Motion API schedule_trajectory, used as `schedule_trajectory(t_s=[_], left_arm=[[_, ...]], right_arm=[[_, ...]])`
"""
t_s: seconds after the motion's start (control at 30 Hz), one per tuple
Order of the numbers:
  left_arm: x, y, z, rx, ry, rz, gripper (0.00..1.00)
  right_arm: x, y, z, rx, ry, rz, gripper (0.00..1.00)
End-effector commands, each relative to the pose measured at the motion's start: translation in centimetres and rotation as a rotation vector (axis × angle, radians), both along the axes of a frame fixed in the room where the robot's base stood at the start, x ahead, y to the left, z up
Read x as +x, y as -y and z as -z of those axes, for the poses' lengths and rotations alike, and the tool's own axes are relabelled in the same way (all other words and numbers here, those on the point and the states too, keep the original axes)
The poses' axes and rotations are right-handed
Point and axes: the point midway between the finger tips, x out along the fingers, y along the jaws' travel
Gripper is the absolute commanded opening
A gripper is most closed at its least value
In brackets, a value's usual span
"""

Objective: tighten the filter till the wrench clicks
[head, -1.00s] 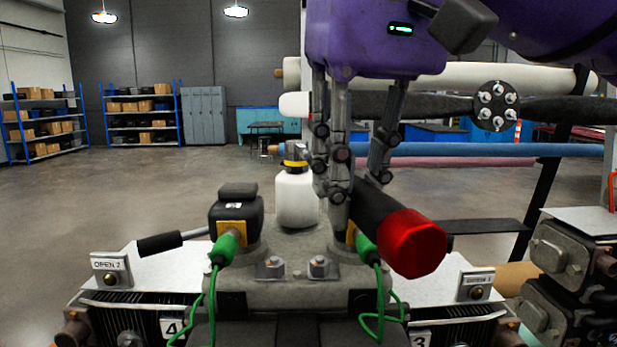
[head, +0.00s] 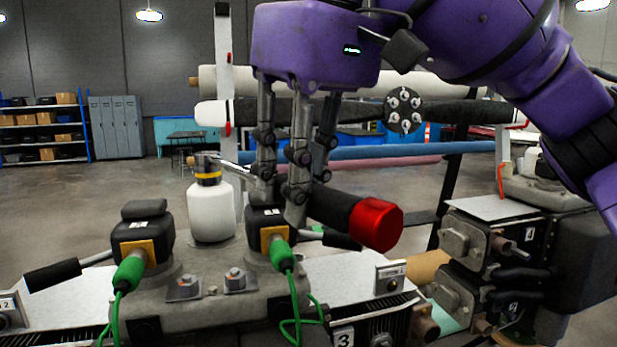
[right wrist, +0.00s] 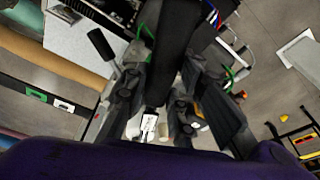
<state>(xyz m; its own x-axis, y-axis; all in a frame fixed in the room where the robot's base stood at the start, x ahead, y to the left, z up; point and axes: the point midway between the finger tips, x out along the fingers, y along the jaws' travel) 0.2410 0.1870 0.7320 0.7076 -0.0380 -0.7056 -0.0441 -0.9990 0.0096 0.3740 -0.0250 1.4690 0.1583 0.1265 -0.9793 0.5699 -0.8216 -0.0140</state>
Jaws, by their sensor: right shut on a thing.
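The filter is a white canister (head: 210,212) with a yellow band. It stands upright at the back of the grey turbine stand (head: 215,300). The wrench's metal head sits at the top of the filter, and its silver shaft (head: 237,171) runs right toward my right gripper. My right gripper (head: 283,196) is shut on the wrench's black handle (head: 332,209), which ends in a red cap (head: 376,225). In the right wrist view the dark handle (right wrist: 174,50) lies between the fingers. The fingers hide part of the shaft. My left gripper is not in view.
Two black boxes, one left (head: 142,232) and one right (head: 266,226), with green plugs and cables flank the filter. Black lever handles, such as the left one (head: 52,274), stick out sideways. Another stand (head: 480,245) is at the right. Long rolls (head: 365,152) hang behind. Open floor lies at left.

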Motion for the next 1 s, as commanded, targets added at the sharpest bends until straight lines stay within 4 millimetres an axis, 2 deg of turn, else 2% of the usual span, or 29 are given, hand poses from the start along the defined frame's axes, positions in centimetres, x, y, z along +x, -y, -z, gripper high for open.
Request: schedule_trajectory(t_s=[0.03,0.43,1.0], left_arm=[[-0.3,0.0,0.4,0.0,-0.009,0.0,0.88],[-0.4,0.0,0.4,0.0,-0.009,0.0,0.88],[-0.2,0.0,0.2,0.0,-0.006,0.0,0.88]], right_arm=[[0.0,-0.4,1.3,-0.012,-0.023,-0.007,0.0],[-0.5,-1.3,1.3,-0.011,-0.025,0.037,0.0],[-0.5,-1.3,-0.2,-0.007,-0.02,0.042,0.0]])
